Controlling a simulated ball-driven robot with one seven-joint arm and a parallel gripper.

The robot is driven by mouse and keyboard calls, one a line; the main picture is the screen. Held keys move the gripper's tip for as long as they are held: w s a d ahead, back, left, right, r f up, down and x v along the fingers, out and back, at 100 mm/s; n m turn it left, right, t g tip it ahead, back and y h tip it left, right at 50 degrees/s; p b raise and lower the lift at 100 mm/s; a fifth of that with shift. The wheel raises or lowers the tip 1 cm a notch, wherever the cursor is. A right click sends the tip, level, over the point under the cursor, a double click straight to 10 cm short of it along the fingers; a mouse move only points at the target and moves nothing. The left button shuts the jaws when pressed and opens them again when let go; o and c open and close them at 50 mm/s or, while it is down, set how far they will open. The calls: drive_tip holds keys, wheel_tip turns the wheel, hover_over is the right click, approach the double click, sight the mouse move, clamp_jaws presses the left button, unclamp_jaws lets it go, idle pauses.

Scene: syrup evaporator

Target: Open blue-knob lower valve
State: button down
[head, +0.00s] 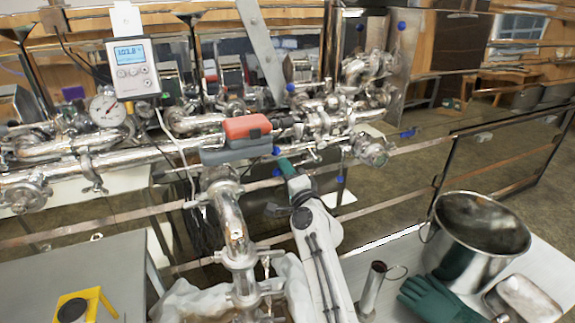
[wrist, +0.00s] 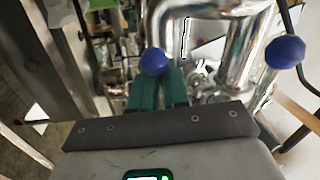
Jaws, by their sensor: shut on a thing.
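My gripper (head: 285,165), with green fingers, reaches up to the steel pipework in the middle of the head view. In the wrist view my gripper (wrist: 156,80) is shut on a blue knob (wrist: 153,60), which shows between and just beyond the fingertips. The knob's stem and valve body are hidden. In the head view one blue knob (head: 276,151) shows at the fingertips and another blue knob (head: 276,172) sits just below, left of the fingers. I cannot tell which of these is held. A further blue knob (wrist: 285,52) stands apart at the right of the wrist view.
Shiny pipes (head: 225,215) run close left of my arm. A red-and-grey box (head: 247,127) sits above left of the gripper. A steel pot (head: 475,240) and a green glove (head: 438,298) are on the white table at right. A grey table stands at lower left.

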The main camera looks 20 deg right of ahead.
drive_tip(key=shift+a+r+m+p, duration=0.5)
drive_tip(key=shift+m+p, duration=0.45)
drive_tip(key=shift+m, duration=0.05)
drive_tip(key=shift+r, duration=0.1)
drive_tip(key=c, duration=1.2)
unclamp_jaws()
drive_tip(key=shift+a+r, duration=0.15)
drive_tip(key=shift+a, duration=0.05)
drive_tip(key=shift+d+h, duration=0.2)
drive_tip(key=shift+h, duration=0.2)
drive_tip(key=s, duration=0.3)
drive_tip(key=s+f+p, duration=0.1)
drive_tip(key=s, duration=0.3)
drive_tip(key=s+f+p, duration=0.1)
drive_tip(key=s, duration=0.2)
drive_tip(key=shift+s, duration=0.3)
